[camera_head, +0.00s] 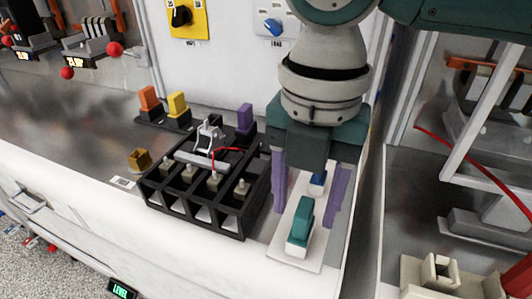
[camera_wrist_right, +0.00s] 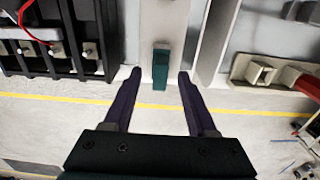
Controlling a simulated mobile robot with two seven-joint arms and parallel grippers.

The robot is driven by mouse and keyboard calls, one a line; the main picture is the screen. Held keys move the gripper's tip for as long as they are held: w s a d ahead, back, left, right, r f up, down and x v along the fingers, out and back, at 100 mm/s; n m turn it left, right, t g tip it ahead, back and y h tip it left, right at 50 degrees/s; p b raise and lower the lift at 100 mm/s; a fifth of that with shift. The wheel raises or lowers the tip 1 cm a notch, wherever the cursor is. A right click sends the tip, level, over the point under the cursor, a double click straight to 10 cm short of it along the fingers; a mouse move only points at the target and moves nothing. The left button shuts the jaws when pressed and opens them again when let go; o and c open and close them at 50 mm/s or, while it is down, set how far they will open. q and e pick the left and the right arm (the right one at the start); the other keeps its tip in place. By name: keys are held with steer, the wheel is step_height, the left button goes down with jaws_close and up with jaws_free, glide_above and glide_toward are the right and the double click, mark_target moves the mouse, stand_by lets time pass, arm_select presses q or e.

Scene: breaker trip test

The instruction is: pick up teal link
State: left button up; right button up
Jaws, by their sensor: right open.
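The teal link (camera_head: 302,218) stands on a white strip-like plate (camera_head: 285,252) near the bench's right front. In the right wrist view the teal link (camera_wrist_right: 160,68) shows between and slightly beyond the fingertips. My right gripper (camera_head: 304,212) comes down from above, its two purple fingers spread to either side of the link with gaps showing. It is open and holds nothing. It also shows in the right wrist view (camera_wrist_right: 160,76). I cannot tell the exact height of the fingertips beside the link. My left gripper is in neither view.
A black terminal block (camera_head: 205,205) with several bolts and a red wire stands just left of the gripper. Purple (camera_head: 244,117), yellow (camera_head: 177,104) and orange (camera_head: 149,99) pieces stand behind it. A brass-coloured piece (camera_head: 138,160) lies at left. A panel edge (camera_head: 372,180) bounds the right.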

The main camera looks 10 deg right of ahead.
steer(key=shift+f, duration=0.7)
jaws_close()
stand_by(0.9)
